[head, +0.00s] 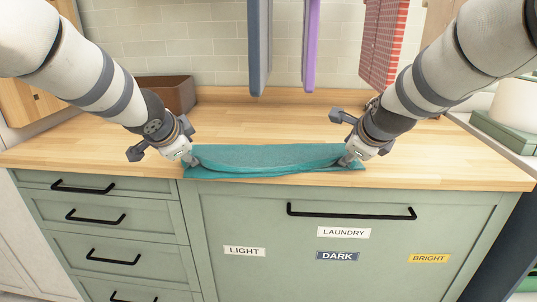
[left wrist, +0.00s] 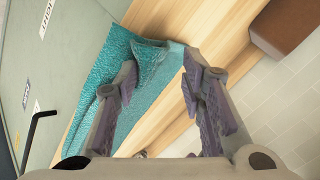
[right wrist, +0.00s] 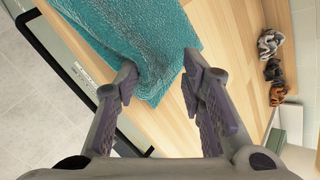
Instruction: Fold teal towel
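The teal towel (head: 270,158) lies in a wide, low strip along the front edge of the wooden counter, its near side at or slightly over that edge. It appears layered, with a raised fold along its length. My left gripper (head: 192,161) is at its left end. In the left wrist view my left gripper (left wrist: 160,66) has its fingers apart, with a towel corner (left wrist: 150,66) between them. My right gripper (head: 346,160) is at the right end. In the right wrist view my right gripper (right wrist: 160,72) is also open, with the towel's end (right wrist: 140,45) reaching between its fingers.
The wooden counter (head: 120,145) is clear behind and beside the towel. A brown box (head: 172,92) stands at the back left. Blue and purple items (head: 311,45) hang above. Several small items (right wrist: 273,65) sit at the side in the right wrist view. Labelled drawers (head: 343,232) are below.

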